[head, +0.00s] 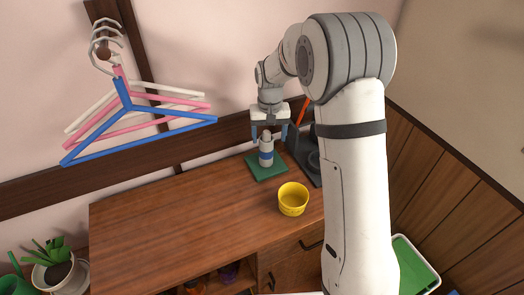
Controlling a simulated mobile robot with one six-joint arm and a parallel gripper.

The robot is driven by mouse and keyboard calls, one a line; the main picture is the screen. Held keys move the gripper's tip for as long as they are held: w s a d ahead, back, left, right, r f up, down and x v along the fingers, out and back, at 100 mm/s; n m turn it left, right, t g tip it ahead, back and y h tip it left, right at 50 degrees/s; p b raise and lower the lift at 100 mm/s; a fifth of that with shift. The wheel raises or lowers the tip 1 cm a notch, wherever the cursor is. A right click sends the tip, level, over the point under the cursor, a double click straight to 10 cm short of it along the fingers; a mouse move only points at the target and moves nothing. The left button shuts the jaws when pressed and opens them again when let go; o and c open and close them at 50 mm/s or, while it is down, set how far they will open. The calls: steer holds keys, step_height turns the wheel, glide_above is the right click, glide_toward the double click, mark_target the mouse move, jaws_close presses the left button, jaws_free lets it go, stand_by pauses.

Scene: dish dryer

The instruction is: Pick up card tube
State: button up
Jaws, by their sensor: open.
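A small upright cylinder, pale grey with a blue band (266,155), stands on a green square mat (268,173) at the back right of the wooden cabinet top. It is the only tube-like thing I see, and I take it as the card tube. My gripper (269,134) points down over it, with its blue fingers apart. One finger is on each side of the tube's upper part. I cannot tell whether either finger touches it.
A yellow bowl (293,199) stands in front of the mat. A dark stand (305,160) with a red stick is close on the right. Coloured hangers (140,135) hang at the left wall. The cabinet top (170,215) is clear on the left.

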mark_target(266, 145)
steer(key=f, duration=0.3)
steer(key=w+f+p, duration=0.1)
steer(key=shift+a+f, duration=0.25)
steer(key=shift+a, duration=0.15)
steer(key=shift+f, duration=0.5)
steer(key=c, duration=1)
